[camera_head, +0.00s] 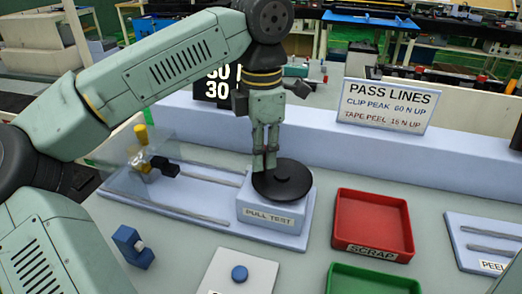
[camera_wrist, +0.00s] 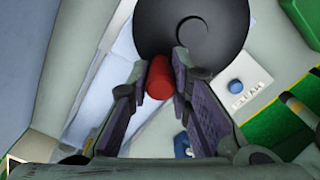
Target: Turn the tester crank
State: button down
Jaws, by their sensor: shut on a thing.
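The tester crank is a black round disc (camera_head: 284,180) on top of the pale block marked PULL TEST (camera_head: 268,212). Its red knob (camera_wrist: 160,78) shows in the wrist view between my fingers, at the near edge of the disc (camera_wrist: 200,30). My gripper (camera_head: 265,163) points straight down over the back left part of the disc and is shut on the red knob; it also fills the lower wrist view (camera_wrist: 162,85). In the head view my fingers hide the knob.
A red SCRAP tray (camera_head: 345,243) stands right of the tester, with a green tray (camera_head: 372,281) in front. A white plate with a blue button (camera_head: 240,273) and a blue clip-like part (camera_head: 132,245) lie nearer. A PASS LINES sign (camera_head: 385,106) stands behind.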

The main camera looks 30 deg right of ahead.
jog(key=c, duration=1.5)
grip_release()
jog(key=shift+o, duration=0.2)
jog(key=shift+r, duration=0.1)
notch_tip(320, 180, up, 12)
